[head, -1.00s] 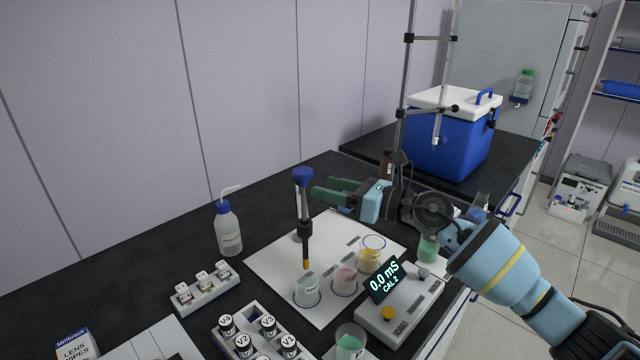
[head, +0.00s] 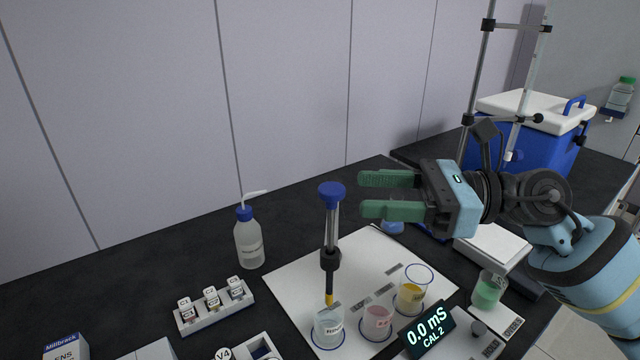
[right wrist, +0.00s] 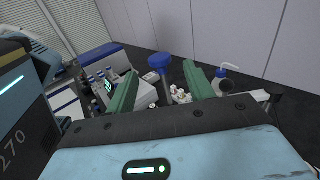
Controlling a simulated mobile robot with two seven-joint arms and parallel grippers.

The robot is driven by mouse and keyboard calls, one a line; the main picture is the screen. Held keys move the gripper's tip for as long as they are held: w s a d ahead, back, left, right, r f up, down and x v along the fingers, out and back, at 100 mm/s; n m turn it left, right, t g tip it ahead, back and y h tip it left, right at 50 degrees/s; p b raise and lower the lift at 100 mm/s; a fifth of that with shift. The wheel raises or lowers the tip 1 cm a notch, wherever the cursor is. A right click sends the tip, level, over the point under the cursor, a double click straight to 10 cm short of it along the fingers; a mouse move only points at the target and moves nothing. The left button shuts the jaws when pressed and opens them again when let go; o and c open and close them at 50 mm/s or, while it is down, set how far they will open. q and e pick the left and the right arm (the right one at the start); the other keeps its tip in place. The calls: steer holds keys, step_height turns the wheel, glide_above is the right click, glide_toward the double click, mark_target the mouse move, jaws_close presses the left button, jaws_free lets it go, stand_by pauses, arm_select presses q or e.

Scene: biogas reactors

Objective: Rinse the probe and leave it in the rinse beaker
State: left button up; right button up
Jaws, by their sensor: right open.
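The probe (head: 329,285) is upright, with a blue cap (head: 331,191), a metal shaft, a black collar and a yellow tip. Its tip is at the clear beaker (head: 329,328) on the white mat; I cannot tell whether it is inside the rim. My right gripper (head: 362,194) is open and empty, with green fingers pointing left toward the blue cap, a short gap away. In the right wrist view the blue cap (right wrist: 160,62) shows between and beyond the spread fingers (right wrist: 158,88). My left gripper is not in view.
Pink (head: 377,323) and yellow (head: 410,298) beakers stand beside the clear one. The meter display (head: 429,332) reads 0.0 mS, CAL 2. A wash bottle (head: 249,240) and a vial rack (head: 215,307) stand left. A green beaker (head: 488,290) and a cooler (head: 520,150) are right.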

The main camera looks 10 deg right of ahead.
mark_target(319, 188)
steer(key=p+x, duration=0.2)
steer(key=x, duration=0.4)
steer(key=shift+a+r, duration=0.2)
steer(key=shift+a, duration=0.05)
steer(key=shift+w+a+f, duration=0.2)
steer(key=shift+w+a, duration=0.05)
steer(key=shift+a, duration=0.45)
steer(key=shift+c, duration=0.3)
